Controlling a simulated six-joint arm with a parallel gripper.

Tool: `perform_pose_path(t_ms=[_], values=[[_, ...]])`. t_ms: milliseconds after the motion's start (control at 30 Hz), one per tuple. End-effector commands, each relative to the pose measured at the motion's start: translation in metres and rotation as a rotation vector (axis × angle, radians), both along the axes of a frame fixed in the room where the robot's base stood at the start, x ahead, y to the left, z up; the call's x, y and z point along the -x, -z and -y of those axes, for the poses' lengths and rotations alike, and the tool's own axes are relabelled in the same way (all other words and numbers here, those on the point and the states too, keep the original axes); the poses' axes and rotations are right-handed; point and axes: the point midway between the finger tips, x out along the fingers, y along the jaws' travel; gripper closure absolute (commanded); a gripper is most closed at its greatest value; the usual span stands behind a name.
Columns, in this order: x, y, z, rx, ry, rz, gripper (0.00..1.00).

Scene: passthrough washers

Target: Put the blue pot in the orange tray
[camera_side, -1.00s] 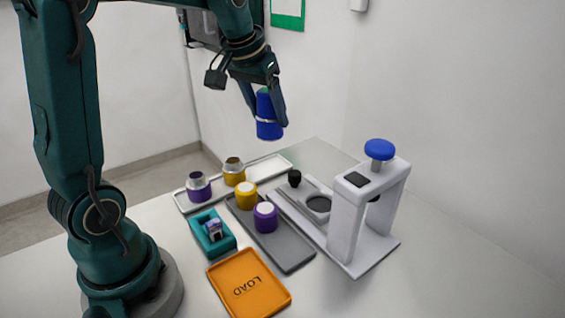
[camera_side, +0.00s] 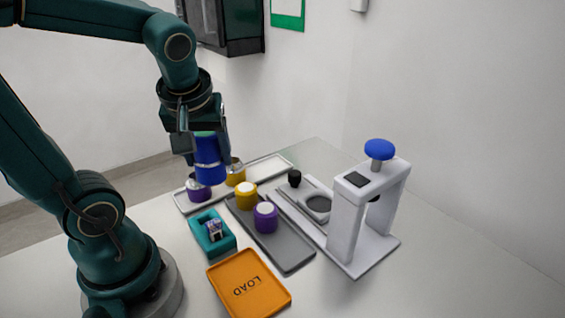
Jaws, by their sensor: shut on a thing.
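The blue pot (camera_side: 209,160) is held upright in my gripper (camera_side: 210,160), which is shut on it. It hangs in the air above the table, and in the picture it overlaps the white tray with the purple and yellow pots. The orange tray (camera_side: 228,286), marked LOAD, lies flat and empty at the front of the table. My gripper is above and behind the orange tray, apart from it.
A white tray (camera_side: 275,166) holds a purple pot (camera_side: 198,188) and a yellow pot (camera_side: 237,172). A grey tray (camera_side: 289,263) holds a yellow pot (camera_side: 246,195) and a purple pot (camera_side: 265,217). A teal box (camera_side: 224,248) stands beside it. A white press (camera_side: 346,225) stands right.

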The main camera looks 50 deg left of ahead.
Motion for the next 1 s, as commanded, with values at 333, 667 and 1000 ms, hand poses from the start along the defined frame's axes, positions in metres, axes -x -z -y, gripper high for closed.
perform_pose_path(t_ms=[333,667,1000], values=[[0.047,0.008,0.006,0.0,-0.069,0.003,1.0],[0.044,0.014,0.025,0.004,-0.04,-0.005,1.0],[0.039,0.032,0.055,0.0,-0.038,-0.006,1.0]])
